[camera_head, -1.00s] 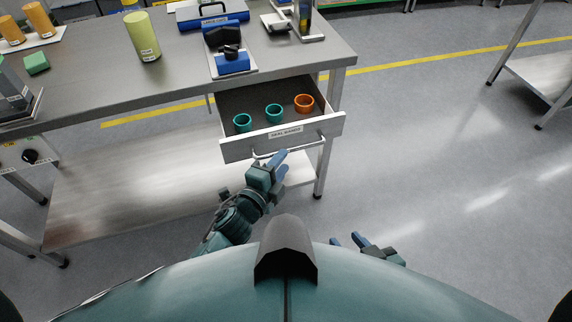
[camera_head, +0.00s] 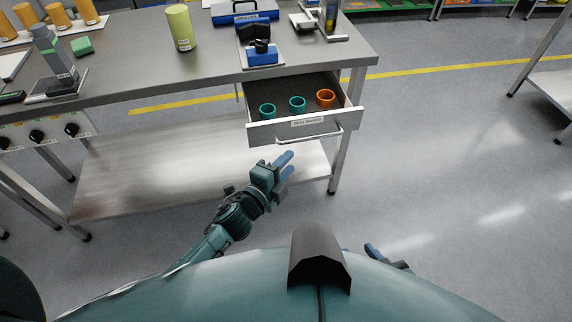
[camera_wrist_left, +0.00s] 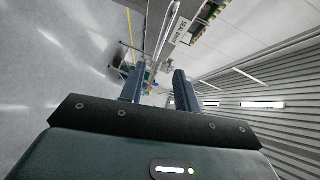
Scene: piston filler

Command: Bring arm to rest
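My left gripper (camera_head: 285,166) is open and empty, in front of and below the drawer. Its two blue fingers also show apart in the left wrist view (camera_wrist_left: 157,88). The open drawer (camera_head: 282,132) under the bench holds two teal rings (camera_head: 267,111) (camera_head: 297,103) and an orange ring (camera_head: 326,97). Its bar handle (camera_head: 312,138) is clear of my fingers in the head view. My right gripper (camera_head: 378,254) shows only partly above my body's edge, low in the head view; its opening is hidden.
The steel bench (camera_head: 210,60) carries a yellow-green cylinder (camera_head: 180,27), a blue-based device (camera_head: 262,54), a green block (camera_head: 82,46) and several orange cylinders. A lower shelf (camera_head: 150,175) lies under it. The floor (camera_head: 440,150) to the right is open.

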